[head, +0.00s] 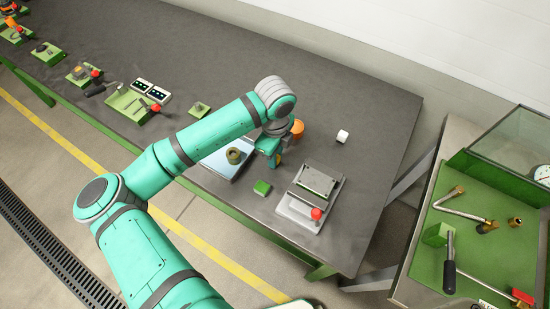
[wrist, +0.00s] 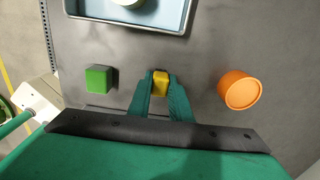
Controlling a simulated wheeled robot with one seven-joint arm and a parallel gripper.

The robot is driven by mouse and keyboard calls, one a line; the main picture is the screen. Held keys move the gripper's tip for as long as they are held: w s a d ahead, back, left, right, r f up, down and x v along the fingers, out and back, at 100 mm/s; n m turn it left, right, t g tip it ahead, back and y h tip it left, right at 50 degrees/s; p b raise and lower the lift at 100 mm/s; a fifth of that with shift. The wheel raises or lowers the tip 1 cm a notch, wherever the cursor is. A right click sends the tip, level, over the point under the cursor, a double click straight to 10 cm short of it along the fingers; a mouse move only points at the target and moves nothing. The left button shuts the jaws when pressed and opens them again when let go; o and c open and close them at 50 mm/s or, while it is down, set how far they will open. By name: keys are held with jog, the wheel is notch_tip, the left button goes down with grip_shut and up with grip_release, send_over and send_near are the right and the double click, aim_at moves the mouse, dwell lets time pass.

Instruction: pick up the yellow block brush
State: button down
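The yellow block brush (wrist: 160,83) is in the middle of the wrist view, small and upright in the picture, above the dark table. My gripper (wrist: 160,80) has its two teal fingers on either side of it, very close to its sides. I cannot tell whether both fingers press on it or a thin gap remains. The lower part of the brush is hidden between the fingers. In the head view my gripper (head: 272,157) is low over the table and hides most of the brush.
A green block (wrist: 99,79) lies left and an orange cup (wrist: 239,90) stands right of my gripper. A blue tray (wrist: 84,8) holding an olive ring (head: 235,155) is close by. A metal fixture with a red knob (head: 316,213) and a white roll (head: 342,136) are to the right.

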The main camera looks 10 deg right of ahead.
dwell(0.3)
jog(key=shift+r, duration=0.5)
notch_tip(320, 180, up, 2)
jog(key=shift+r, duration=0.2)
jog(key=s+a+r, duration=0.9)
jog(key=s, duration=0.1)
jog(key=shift+s+r, duration=0.3)
jog(key=shift+r, duration=0.05)
jog(key=shift+w, duration=0.1)
dwell(1.5)
